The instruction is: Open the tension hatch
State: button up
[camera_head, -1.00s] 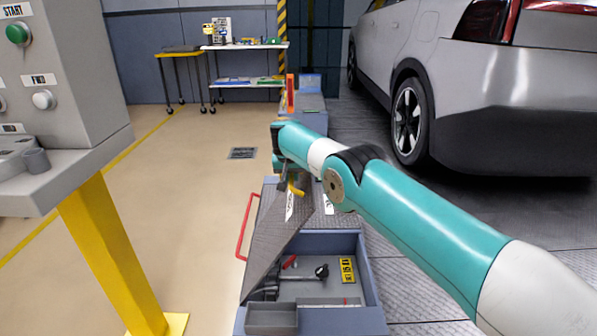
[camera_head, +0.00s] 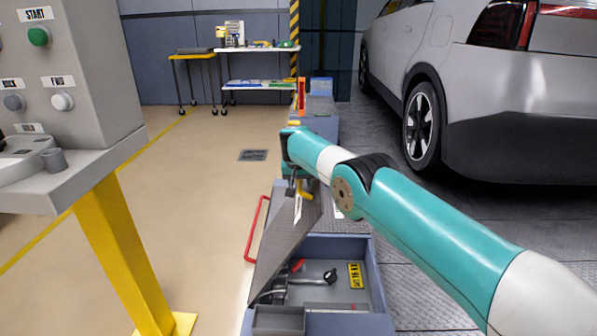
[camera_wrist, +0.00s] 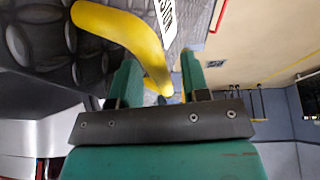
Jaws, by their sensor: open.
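The hatch lid (camera_head: 287,240) is a grey patterned plate in the head view. It stands tilted up over an open blue-grey box (camera_head: 364,285), so the compartment shows. A curved yellow handle (camera_wrist: 125,32) shows close up in the wrist view, with patterned plate behind it. My gripper (camera_wrist: 161,66) is open, and the handle's lower end reaches between its two green fingers. I cannot tell whether they touch it. In the head view my gripper (camera_head: 298,186) is at the raised end of the lid, partly hidden by my wrist.
Inside the box lie tools and a yellow label (camera_head: 355,276). A red rail (camera_head: 257,228) runs along its left side. A control console (camera_head: 75,85) on a yellow post stands left, a silver car (camera_head: 470,90) right. The tan floor between console and box is clear.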

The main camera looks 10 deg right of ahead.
jog(key=p+v, duration=0.1)
jog(key=v, duration=1.6)
jog(key=shift+a, duration=0.1)
jog(key=shift+c, duration=0.3)
